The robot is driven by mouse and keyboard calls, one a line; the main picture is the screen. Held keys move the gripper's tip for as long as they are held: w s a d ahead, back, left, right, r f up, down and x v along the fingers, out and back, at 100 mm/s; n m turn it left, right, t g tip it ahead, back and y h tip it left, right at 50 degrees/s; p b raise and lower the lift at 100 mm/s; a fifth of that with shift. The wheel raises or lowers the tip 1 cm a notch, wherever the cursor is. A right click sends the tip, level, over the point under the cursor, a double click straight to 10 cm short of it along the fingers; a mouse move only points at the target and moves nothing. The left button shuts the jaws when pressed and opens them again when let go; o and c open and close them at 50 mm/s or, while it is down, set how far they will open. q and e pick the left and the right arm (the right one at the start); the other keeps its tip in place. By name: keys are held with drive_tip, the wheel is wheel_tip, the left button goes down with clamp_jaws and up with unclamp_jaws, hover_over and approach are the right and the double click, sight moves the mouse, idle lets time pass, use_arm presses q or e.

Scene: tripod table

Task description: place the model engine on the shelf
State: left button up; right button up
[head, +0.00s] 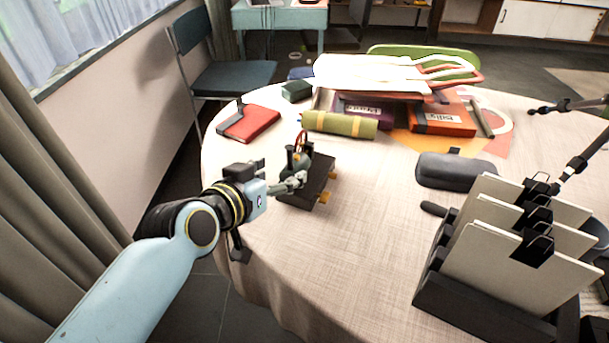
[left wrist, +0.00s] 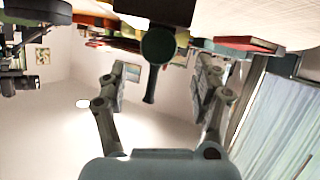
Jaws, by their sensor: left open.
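The model engine (head: 300,160) is a small dark green machine with a red part and a dark base with brass-coloured feet. It stands upright on the left part of the round table (head: 350,230). My left gripper (head: 293,182) is open at the engine's near left side, its fingers partly overlapping the base. In the left wrist view, which looks upside down, the open fingers (left wrist: 160,88) lie to either side of a dark green round part of the engine (left wrist: 158,45). I cannot tell whether they touch it. A wooden shelf unit (head: 476,14) shows in the far background.
A red notebook (head: 250,123) and a green roll (head: 340,124) lie behind the engine. Books and a white rack (head: 375,72) stand further back. A grey case (head: 455,170) and a holder with clipped boards (head: 510,250) stand to the right. The table's middle front is clear.

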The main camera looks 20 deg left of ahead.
sight(296, 159)
use_arm(q)
drive_tip(key=x, duration=0.7)
drive_tip(key=shift+d+r, duration=0.1)
drive_tip(key=shift+s, duration=0.1)
clamp_jaws()
drive_tip(key=shift+r, duration=0.2)
